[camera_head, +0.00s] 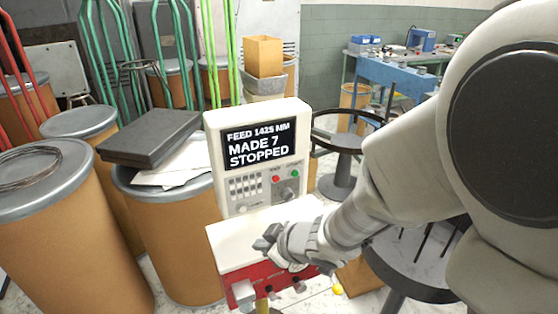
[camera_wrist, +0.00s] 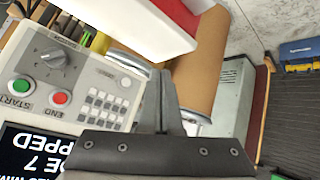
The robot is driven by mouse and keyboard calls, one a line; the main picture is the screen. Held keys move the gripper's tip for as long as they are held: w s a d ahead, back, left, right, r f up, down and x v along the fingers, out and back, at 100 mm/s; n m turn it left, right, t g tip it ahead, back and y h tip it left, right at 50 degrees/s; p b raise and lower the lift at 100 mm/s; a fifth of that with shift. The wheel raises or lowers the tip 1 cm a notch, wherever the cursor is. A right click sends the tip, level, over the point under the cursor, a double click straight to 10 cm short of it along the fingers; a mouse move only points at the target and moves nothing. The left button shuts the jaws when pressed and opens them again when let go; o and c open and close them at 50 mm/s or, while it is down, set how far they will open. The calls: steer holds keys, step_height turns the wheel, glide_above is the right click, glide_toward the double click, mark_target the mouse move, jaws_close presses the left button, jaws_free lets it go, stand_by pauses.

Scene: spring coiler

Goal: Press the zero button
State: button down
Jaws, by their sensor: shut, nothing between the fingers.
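The spring coiler's control panel (camera_head: 262,185) stands upright at the centre of the head view, under a screen (camera_head: 260,145) reading "FEED 1425 MM, MADE 7, STOPPED". The panel has a keypad (camera_head: 245,187), a red button (camera_head: 276,179), a green button (camera_head: 294,174) and a knob (camera_head: 287,193). A pale round button (camera_head: 242,208) sits below the keypad; I cannot read its label. In the wrist view the panel appears turned, with the keypad (camera_wrist: 105,105) left of my gripper (camera_wrist: 163,77). My gripper (camera_head: 267,239) is shut and empty, in front of and below the panel, apparently apart from it.
The coiler's white and red base (camera_head: 235,245) lies under my gripper. Brown drums (camera_head: 170,220) crowd the left, one with a dark case (camera_head: 150,137) on top. A round dark-framed stand (camera_head: 340,150) is right of the panel. A blue bench (camera_head: 390,75) stands behind.

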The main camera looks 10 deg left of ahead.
mark_target(243, 209)
stand_by(0.3)
steer(key=w+a+p, duration=0.2)
steer(key=w+a, duration=0.2)
steer(key=w, duration=0.3)
steer(key=shift+w+a, duration=0.25)
steer(key=shift+a, duration=0.1)
steer(key=shift+w+p, duration=0.15)
steer(key=shift+p, duration=0.15)
stand_by(1.7)
steer(key=shift+w+a, duration=0.2)
steer(key=shift+w+a+p, duration=0.15)
steer(key=shift+w+p, duration=0.15)
steer(key=shift+w, duration=0.05)
stand_by(0.7)
steer(key=shift+s, duration=0.1)
steer(key=shift+s+d, duration=0.35)
steer(key=shift+s, duration=0.25)
